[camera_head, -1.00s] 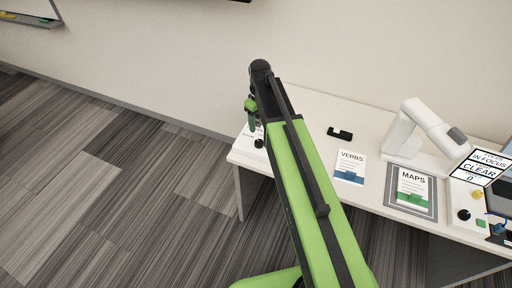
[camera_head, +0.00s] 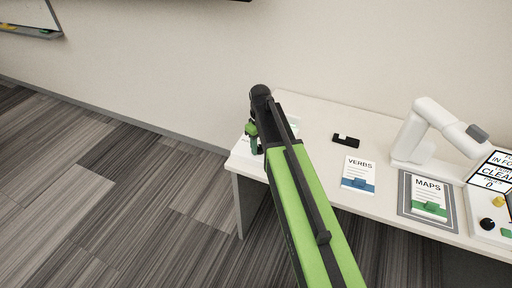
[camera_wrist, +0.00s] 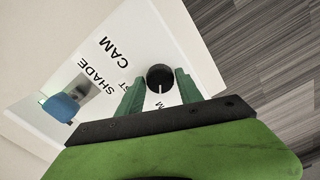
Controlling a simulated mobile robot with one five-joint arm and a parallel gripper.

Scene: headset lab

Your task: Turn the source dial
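A black dial (camera_wrist: 160,77) with a white pointer line sits on a white panel (camera_wrist: 190,40) in the wrist view. "CAM" is printed beside it, and the lettering below it is partly covered. My gripper (camera_wrist: 159,80) is open, with its green fingers on either side of the dial near the tips. I cannot tell whether they touch it. In the head view my gripper (camera_head: 252,138) hangs over the panel at the desk's left end, and my arm hides the dial there.
A blue knob (camera_wrist: 62,106) sits on the panel by "SHADE". The desk (camera_head: 310,110) also holds a black bracket (camera_head: 346,140), a VERBS card (camera_head: 359,172), a MAPS card (camera_head: 429,198) and a white arm-like device (camera_head: 425,135). A control box (camera_head: 478,232) stands far right.

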